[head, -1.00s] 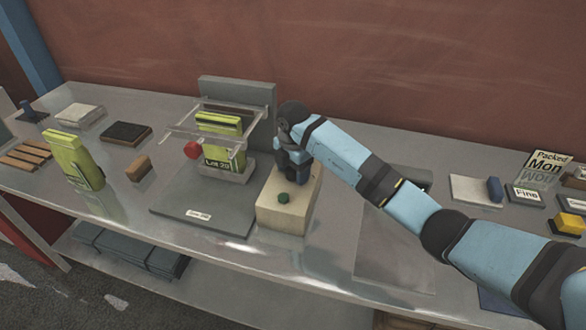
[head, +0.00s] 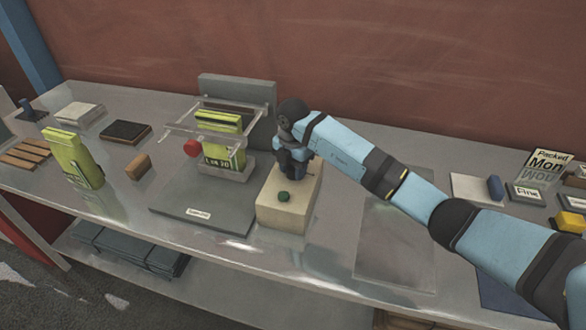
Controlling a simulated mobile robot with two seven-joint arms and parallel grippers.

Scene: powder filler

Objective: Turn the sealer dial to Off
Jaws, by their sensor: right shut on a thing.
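The sealer is a cream box (head: 283,214) with a round green button (head: 284,196) on its front top. It stands on the bench right of a grey plate. My right gripper (head: 294,172) points down at the back part of the box top, behind the green button. It is shut on the sealer dial there. The gripper hides the dial, so its setting and markings cannot be read. My left gripper is not in view.
Left of the sealer, a yellow-green pouch (head: 222,131) stands in a clear-guarded fixture with a red knob (head: 191,148). Another yellow-green pouch (head: 74,157) stands farther left. Label signs (head: 525,193) and small blocks lie at the right. The bench front is mostly clear.

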